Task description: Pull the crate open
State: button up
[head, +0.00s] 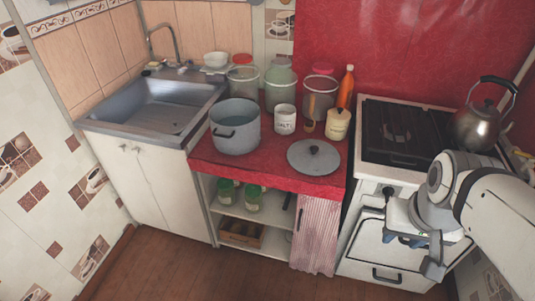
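The crate (241,234) is a small brown wooden box on the lowest shelf under the red counter. Its front faces the room, and dark contents or gaps show at its top. It sits inside the open shelf bay, left of the striped curtain. My gripper (412,240) is far to the right of the crate, in front of the white stove, and does not touch the crate. Its fingers are small and seen at an angle, so I cannot tell whether they are open or shut.
Green-lidded jars (240,195) stand on the shelf above the crate. A striped curtain (317,233) hangs to its right. The stove (385,265) is beside my arm. The wooden floor (190,270) before the shelves is clear. A pot (235,132) and lid (313,158) sit on the counter.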

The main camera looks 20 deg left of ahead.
aim_at(242, 239)
jog(key=z, duration=2.45)
jog(key=k, duration=1.25)
jog(key=u, duration=2)
